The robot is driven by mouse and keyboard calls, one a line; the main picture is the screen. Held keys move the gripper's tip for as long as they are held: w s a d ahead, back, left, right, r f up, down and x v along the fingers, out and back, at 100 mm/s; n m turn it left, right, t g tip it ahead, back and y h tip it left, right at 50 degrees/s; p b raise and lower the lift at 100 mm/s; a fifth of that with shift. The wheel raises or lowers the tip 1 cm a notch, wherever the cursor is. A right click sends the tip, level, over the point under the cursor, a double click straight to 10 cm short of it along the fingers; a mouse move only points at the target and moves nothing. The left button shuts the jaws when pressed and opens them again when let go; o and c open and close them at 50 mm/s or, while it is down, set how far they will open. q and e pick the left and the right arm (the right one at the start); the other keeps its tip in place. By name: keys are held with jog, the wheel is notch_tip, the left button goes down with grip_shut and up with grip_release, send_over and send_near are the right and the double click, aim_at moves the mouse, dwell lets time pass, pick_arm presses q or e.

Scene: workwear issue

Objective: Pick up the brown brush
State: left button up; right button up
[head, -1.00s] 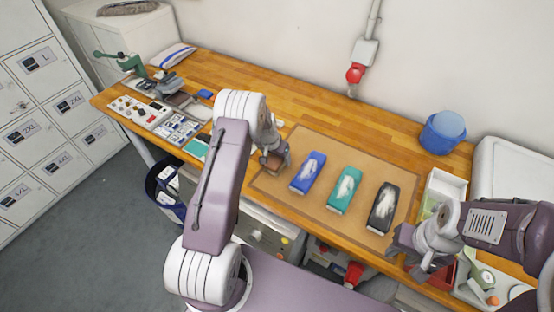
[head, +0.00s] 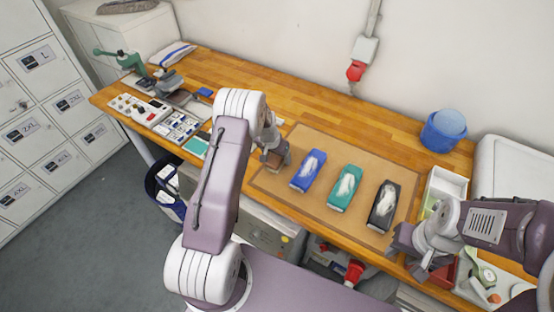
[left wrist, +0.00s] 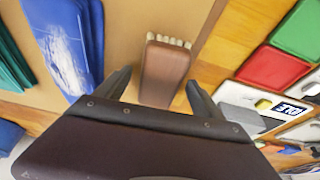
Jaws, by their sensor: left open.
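The brown brush (left wrist: 163,72) lies on the tan mat (left wrist: 140,15) in the left wrist view, its pale bristles showing along one end. My left gripper (left wrist: 158,88) is open, with one finger on each side of the brush and gaps between them and it. In the head view the brush (head: 271,160) is partly hidden by my left gripper (head: 276,155) at the mat's left end. My right gripper (head: 418,262) is at the right, over the bench's front edge; its finger opening is unclear.
Blue (head: 308,171), teal (head: 345,188) and black (head: 384,206) folded items with white patches lie on the mat to the right of the brush. A blue bucket (head: 443,131) stands at the back right. Trays of small items (head: 175,125) are at the left.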

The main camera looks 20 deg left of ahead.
aim_at(278, 157)
pick_arm(q)
jog(key=c, duration=1.5)
jog(key=shift+r+p, duration=0.5)
jog(key=shift+p, duration=0.1)
jog(key=r, duration=0.1)
jog(key=r+b, duration=0.2)
jog(key=r, duration=0.1)
jog(key=shift+d, duration=0.35)
jog(key=s+d+r+b, duration=0.2)
jog(key=s+d+r, duration=0.3)
jog(key=d, duration=0.5)
jog(key=shift+r, duration=0.75)
